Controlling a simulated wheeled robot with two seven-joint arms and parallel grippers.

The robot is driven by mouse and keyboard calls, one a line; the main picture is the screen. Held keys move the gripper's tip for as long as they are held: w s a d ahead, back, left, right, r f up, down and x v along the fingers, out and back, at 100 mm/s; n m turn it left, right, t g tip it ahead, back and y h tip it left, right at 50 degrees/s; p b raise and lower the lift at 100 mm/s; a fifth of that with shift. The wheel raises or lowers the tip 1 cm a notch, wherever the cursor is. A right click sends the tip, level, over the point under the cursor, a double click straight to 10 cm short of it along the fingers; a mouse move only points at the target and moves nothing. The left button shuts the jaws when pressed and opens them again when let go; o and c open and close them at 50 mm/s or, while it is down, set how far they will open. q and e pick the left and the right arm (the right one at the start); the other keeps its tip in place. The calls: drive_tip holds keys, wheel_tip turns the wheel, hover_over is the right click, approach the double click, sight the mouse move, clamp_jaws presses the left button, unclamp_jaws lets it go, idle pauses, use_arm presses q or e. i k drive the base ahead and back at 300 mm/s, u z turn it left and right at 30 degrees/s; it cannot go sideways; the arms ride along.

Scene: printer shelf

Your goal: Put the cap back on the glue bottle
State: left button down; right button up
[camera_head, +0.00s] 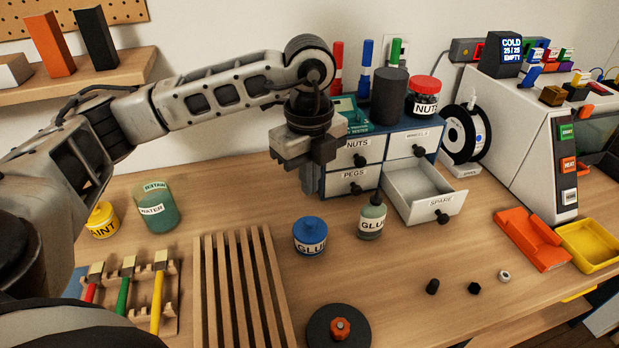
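A green bottle labelled GLUE (371,220) stands upright on the table below the drawer unit, with a dark narrow tip at its top. A blue pot labelled GLUE (310,237) stands just left of it. A small black cylinder (432,286), which may be the cap, is on the table to the right and nearer. My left gripper (311,186) hangs fingers down at the drawer unit's left front, above and left of the bottle, apart from it. Its finger gap is not clear, and I see nothing held in it. My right gripper is out of view.
The SPARE drawer (425,207) stands open right of the bottle. A black nut (474,288) and a pale nut (504,275) lie right of the cylinder. A slatted rack (240,290) and a dark disc (320,335) are in front. Open table surrounds the cylinder.

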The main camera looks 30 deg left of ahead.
sight(373, 215)
drive_tip(key=k, duration=1)
